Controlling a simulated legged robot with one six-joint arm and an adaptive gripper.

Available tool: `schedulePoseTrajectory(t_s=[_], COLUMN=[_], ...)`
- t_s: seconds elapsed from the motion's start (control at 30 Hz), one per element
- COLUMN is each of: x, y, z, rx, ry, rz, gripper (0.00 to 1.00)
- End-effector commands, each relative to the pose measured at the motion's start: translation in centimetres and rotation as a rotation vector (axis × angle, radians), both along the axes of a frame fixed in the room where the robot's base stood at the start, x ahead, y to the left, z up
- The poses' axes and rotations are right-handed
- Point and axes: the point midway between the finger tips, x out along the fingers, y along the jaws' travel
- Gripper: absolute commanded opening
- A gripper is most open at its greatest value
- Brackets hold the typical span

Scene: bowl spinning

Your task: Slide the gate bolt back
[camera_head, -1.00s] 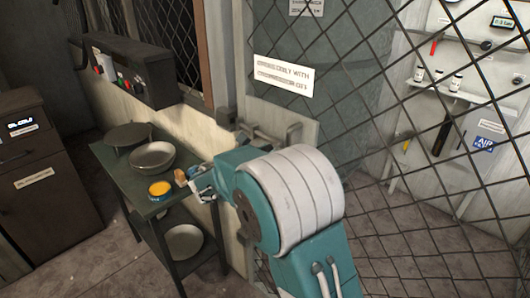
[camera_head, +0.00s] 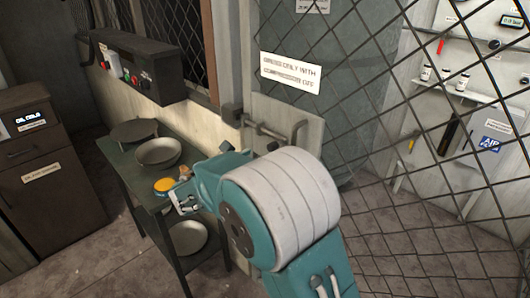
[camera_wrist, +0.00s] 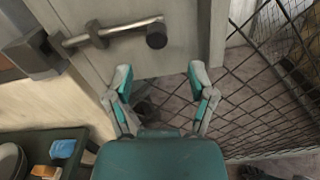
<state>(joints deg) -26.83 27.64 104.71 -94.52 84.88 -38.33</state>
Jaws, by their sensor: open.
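The gate bolt (camera_wrist: 110,33) is a grey metal rod with a dark round knob (camera_wrist: 157,38) at its right end, mounted on a pale gate plate. Its left end meets a dark bracket (camera_wrist: 35,55) at the post. In the head view my gripper (camera_head: 183,207) is partly hidden behind my arm, near the small table.
A mesh gate (camera_head: 370,120) spans the right. A control box (camera_head: 130,65) juts from the wall. A dark cabinet (camera_head: 45,170) stands far left.

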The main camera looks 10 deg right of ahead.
Motion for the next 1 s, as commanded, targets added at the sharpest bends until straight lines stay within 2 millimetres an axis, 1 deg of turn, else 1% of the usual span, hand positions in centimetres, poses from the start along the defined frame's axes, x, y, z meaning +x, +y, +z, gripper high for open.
schedulePoseTrajectory(t_s=[0.03, 0.1, 0.23, 0.4, 0.67, 0.77, 0.87, 1.0], x=[-0.6, -1.3, -2.3, -2.8, -2.8, -3.2, -4.4, -6.9], y=[1.0, 1.9, 3.4, 4.0, 3.9, 3.1, 1.1, -2.3], z=[0.0, -0.1, -0.1, -0.1, -0.1, 0.2, 0.7, 1.2], rx=[0.000, 0.000, 0.000, 0.000, 0.002, 0.032, 0.115, 0.283], ry=[0.000, 0.001, 0.001, 0.001, 0.000, -0.005, -0.016, -0.046], rz=[0.004, 0.002, 0.001, -0.002, -0.003, -0.022, -0.069, -0.164], gripper=[0.71, 0.71, 0.71, 0.71, 0.71, 0.71, 0.71, 0.71])
